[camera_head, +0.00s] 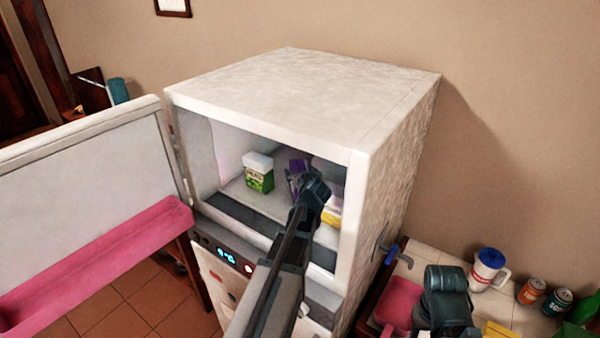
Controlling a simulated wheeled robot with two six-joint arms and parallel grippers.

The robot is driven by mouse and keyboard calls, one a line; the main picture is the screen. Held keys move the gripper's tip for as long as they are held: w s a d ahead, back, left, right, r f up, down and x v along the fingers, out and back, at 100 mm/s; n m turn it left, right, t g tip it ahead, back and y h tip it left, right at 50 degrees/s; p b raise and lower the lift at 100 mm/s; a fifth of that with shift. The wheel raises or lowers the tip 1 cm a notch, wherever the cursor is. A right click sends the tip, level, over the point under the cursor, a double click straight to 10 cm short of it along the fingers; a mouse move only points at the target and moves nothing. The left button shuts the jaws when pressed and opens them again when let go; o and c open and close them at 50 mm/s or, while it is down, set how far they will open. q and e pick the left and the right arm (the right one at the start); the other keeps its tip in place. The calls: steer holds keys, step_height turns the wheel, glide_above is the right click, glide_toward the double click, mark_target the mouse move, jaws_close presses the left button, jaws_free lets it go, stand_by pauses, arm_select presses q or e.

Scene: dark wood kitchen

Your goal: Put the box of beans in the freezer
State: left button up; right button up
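The freezer (400,130) is the top compartment of a white refrigerator, and its door (80,180) stands wide open to the left. A green and white box (259,172), which looks like the box of beans, stands upright on the freezer floor towards the left. My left gripper (302,186) reaches into the freezer, to the right of this box and apart from it. A purple item (296,166) shows at its tip; its fingers are too dark and small to read. My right gripper (446,290) is low at the right, over the counter, its fingers not clear.
A yellow and white package (332,213) lies inside the freezer at the right, partly behind my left arm. On the counter at right are a white and blue mug (487,270), an orange can (532,291), a dark can (557,302) and a pink item (400,303).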

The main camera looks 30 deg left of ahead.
arm_select(q)
steer(key=shift+a, duration=0.1)
steer(key=shift+r, duration=0.1)
steer(key=shift+s+d+r+p, duration=0.2)
steer(key=shift+s+d+p, duration=0.05)
steer(key=shift+p, duration=0.05)
steer(key=p+v, duration=0.4)
steer(key=v, duration=0.7)
steer(key=shift+s, duration=0.2)
